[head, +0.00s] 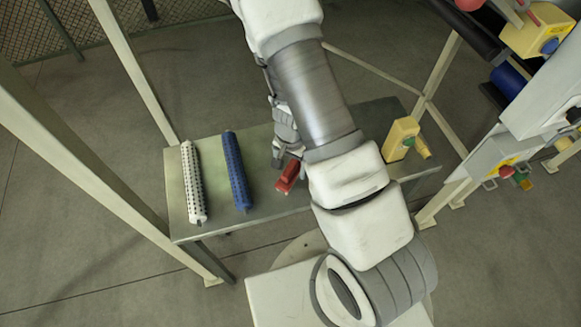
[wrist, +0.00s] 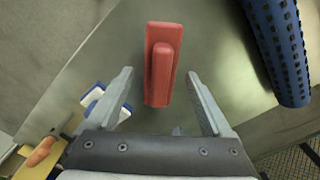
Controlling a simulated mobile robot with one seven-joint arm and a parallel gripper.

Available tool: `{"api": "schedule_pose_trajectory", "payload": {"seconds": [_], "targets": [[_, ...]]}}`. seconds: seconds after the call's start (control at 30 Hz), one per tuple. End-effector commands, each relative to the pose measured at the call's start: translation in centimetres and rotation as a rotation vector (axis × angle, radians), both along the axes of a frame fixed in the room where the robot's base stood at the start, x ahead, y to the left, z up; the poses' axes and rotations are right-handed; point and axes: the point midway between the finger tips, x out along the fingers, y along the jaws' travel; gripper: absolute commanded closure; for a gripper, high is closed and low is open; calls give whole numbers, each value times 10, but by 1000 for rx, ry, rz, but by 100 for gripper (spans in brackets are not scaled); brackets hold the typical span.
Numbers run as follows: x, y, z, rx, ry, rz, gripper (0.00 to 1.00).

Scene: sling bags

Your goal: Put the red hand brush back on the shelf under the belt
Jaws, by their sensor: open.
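The red hand brush (head: 288,176) lies on the grey metal shelf (head: 255,208), partly hidden by my arm in the head view. In the wrist view the brush (wrist: 163,45) shows its raised red handle along its back. My gripper (wrist: 160,74) is open and empty, with one finger on each side of the brush's near end in the picture. I cannot tell how far above the brush the fingertips are. In the head view my gripper (head: 278,158) is just up and left of the brush, mostly hidden by my arm.
A blue studded roller (head: 236,170) and a white one (head: 193,183) lie left of the brush. A yellow object (head: 402,138) stands at the shelf's right end. A blue-and-white object (wrist: 95,97) shows beside my left finger. Pale frame posts (head: 135,70) flank the shelf.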

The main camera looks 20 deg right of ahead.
Motion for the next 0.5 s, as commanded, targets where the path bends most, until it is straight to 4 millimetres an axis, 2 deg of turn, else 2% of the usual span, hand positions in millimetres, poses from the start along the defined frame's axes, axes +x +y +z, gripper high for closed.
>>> {"api": "schedule_pose_trajectory", "payload": {"seconds": [0.03, 0.3, 0.5], "targets": [[1, 1, 13, 1, -4, 4, 16], [1, 1, 71, 1, -4, 4, 16], [0, 1, 98, 1, -1, 1, 16]]}}
